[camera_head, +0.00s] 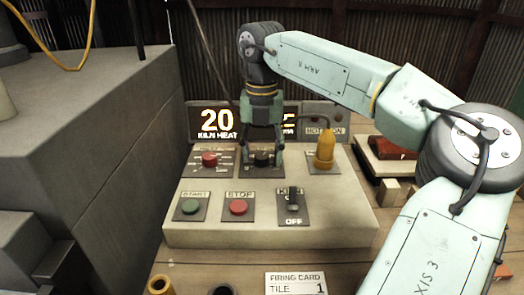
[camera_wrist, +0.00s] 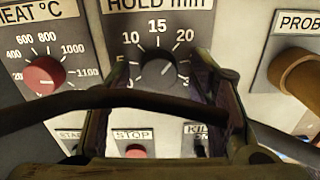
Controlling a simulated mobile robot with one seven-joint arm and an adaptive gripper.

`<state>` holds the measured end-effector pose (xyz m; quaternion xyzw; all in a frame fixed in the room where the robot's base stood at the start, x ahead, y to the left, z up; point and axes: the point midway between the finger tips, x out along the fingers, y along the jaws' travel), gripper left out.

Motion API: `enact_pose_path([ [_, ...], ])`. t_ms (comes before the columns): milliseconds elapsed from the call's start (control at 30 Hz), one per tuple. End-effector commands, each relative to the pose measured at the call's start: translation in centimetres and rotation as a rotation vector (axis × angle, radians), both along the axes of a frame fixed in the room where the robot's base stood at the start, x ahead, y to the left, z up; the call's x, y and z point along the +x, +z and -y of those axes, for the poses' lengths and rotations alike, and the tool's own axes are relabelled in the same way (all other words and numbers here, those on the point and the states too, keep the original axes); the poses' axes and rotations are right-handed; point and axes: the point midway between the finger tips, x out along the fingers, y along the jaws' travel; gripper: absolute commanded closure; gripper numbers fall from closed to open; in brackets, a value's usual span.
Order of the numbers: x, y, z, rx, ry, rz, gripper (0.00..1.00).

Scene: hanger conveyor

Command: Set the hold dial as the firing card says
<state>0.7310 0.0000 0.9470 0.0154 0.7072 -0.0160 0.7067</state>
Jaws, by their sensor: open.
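The hold dial (camera_wrist: 158,73) is a black round knob under the label "HOLD min", with 10, 15 and 20 readable around it. Its pointer seems to be up, near or just right of 15; the exact setting is hard to tell. In the head view the dial (camera_head: 262,158) is partly behind my gripper (camera_head: 263,138). My gripper is open, pointing down over the dial, with a finger on each side; contact cannot be told. The firing card (camera_head: 295,284) lies at the bottom edge of the head view.
The red heat dial (camera_wrist: 44,76) is left of the hold dial; the orange probe plug (camera_head: 324,150) is to the right. Green start (camera_head: 190,207), red stop (camera_head: 238,207) and the kiln switch (camera_head: 293,201) sit in front. A display (camera_head: 217,122) reads 20, kiln heat.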

Motion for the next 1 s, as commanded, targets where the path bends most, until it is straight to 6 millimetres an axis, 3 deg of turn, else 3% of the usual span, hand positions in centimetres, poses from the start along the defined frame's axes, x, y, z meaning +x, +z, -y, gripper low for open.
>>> enact_pose_path([
  [233, 0.0, 0.1, 0.0, 0.001, 0.0, 0.001, 0.51],
  [367, 0.1, 1.1, 0.0, 0.0, 0.0, 0.003, 0.51],
  [800, 0.0, 9.7, -0.1, 0.003, 0.002, 0.001, 0.51],
  [1000, 0.0, 11.7, -0.1, 0.002, 0.001, 0.001, 0.51],
])
